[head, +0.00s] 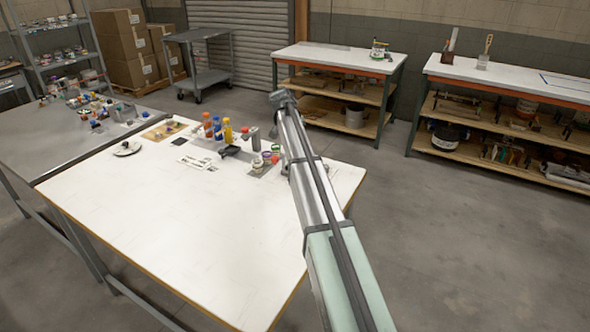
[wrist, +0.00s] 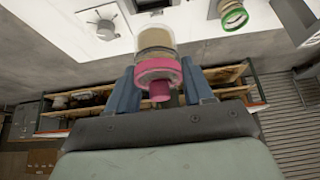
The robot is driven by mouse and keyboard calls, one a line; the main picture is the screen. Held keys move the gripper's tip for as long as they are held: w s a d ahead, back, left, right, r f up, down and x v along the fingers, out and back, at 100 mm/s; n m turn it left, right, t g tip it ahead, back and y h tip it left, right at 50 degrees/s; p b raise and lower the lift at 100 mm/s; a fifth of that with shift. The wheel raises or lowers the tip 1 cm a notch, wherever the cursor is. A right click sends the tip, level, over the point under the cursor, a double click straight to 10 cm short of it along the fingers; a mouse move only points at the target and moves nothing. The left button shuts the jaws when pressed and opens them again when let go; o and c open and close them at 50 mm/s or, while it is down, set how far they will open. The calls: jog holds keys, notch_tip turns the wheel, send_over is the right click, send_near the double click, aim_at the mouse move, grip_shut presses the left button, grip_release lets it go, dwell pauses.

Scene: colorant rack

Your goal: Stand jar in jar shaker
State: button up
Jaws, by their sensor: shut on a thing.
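In the wrist view, my gripper (wrist: 159,70) has its two blue fingers on either side of a jar (wrist: 155,38) and is shut on it. The jar is clear with tan contents and a pink lid with a knob, which is toward the camera. White surface shows beyond the jar's far end; I cannot tell the gap. A pale fixture with a round hub (wrist: 105,27) lies at upper left in the wrist view; it may be the jar shaker, but I cannot tell for sure. In the head view my arm hides the gripper.
A green-ringed jar (wrist: 233,17) is at upper right in the wrist view. In the head view, the white table (head: 170,225) has small jars (head: 260,165), an orange bottle (head: 208,125) and a yellow bottle (head: 228,130) near its back edge. Its front is clear.

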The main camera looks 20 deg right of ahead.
jog(key=shift+w+d+r+m+g+h, duration=0.15)
jog(key=shift+m+g+h, duration=0.15)
jog(key=shift+m, duration=0.5)
jog(key=shift+f+m, duration=0.2)
jog(key=shift+m, duration=0.1)
jog(key=shift+f, duration=4.85)
jog(key=shift+f, duration=0.15)
jog(key=o, duration=1)
jog(key=shift+o, duration=0.2)
jog(key=v, duration=1.2)
jog(key=shift+r, duration=0.2)
